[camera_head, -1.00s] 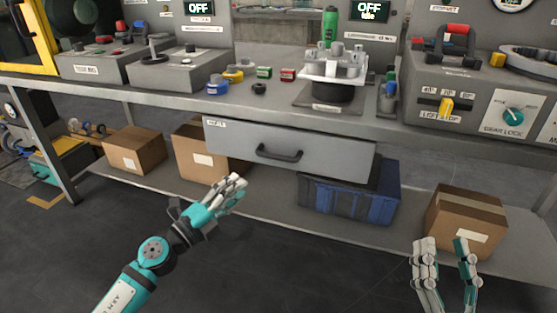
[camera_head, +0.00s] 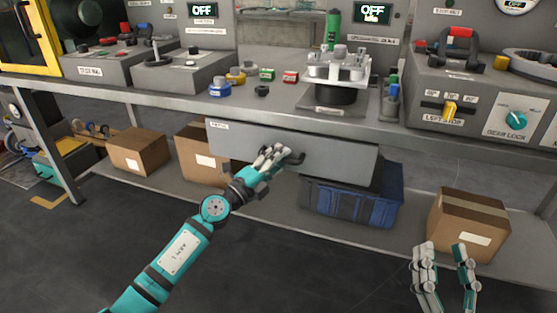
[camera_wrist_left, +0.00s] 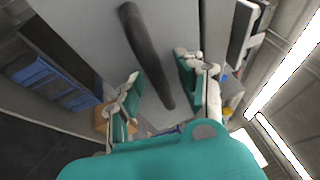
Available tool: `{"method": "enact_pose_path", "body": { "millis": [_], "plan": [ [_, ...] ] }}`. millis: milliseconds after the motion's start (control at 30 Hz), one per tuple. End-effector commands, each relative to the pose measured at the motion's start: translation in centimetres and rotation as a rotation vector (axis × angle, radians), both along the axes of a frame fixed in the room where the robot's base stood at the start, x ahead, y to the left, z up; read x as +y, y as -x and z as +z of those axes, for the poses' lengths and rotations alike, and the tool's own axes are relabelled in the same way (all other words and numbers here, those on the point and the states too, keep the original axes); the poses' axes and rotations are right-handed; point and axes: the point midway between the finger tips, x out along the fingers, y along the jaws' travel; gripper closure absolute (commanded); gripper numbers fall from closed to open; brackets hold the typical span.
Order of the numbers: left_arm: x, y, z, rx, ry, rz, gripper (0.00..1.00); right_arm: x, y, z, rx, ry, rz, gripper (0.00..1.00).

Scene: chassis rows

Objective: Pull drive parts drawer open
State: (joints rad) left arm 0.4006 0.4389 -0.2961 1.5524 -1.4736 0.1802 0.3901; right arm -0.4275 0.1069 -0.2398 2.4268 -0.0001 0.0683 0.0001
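The grey parts drawer (camera_head: 335,157) sits under the workbench top, with a white label at its upper left and a dark bar handle (camera_head: 297,158) on its front. It looks shut or nearly so. My left gripper (camera_head: 278,154) is at the left end of the handle. In the left wrist view, the handle (camera_wrist_left: 148,55) runs down between the two spread fingers of my left gripper (camera_wrist_left: 160,92), with gaps on both sides. My right gripper (camera_head: 445,255) is at the lower right, fingers apart and empty, away from the drawer.
The workbench top (camera_head: 180,88) carries control boxes, small coloured parts and a fixture (camera_head: 337,72). On the lower shelf stand a blue crate (camera_head: 375,205) below the drawer and cardboard boxes (camera_head: 138,150), one at the right (camera_head: 468,222). Floor in front is clear.

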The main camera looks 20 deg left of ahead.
Motion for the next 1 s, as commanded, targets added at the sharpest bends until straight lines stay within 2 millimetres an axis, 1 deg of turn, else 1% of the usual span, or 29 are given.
{"method": "enact_pose_path", "body": {
  "millis": [100,133,400,867,1000],
  "plan": [
    [0.00,0.02,0.02,0.000,0.000,0.000,0.62,0.01,-0.01,0.00,0.000,0.000,0.000,0.60],
    [0.00,0.01,0.02,0.000,0.000,0.000,0.64,0.01,-0.01,0.00,0.000,0.000,0.000,0.60],
    [0.03,0.04,0.02,-0.001,0.000,0.000,1.00,0.02,-0.01,-0.01,0.000,-0.001,0.000,0.60],
    [0.06,0.05,-0.08,0.000,-0.001,0.000,1.00,0.03,-0.02,-0.05,0.001,-0.001,0.000,0.60],
    [0.52,0.12,-0.18,0.001,-0.002,0.001,1.00,0.00,0.09,0.04,-0.012,-0.006,0.000,0.60]
  ]
}}
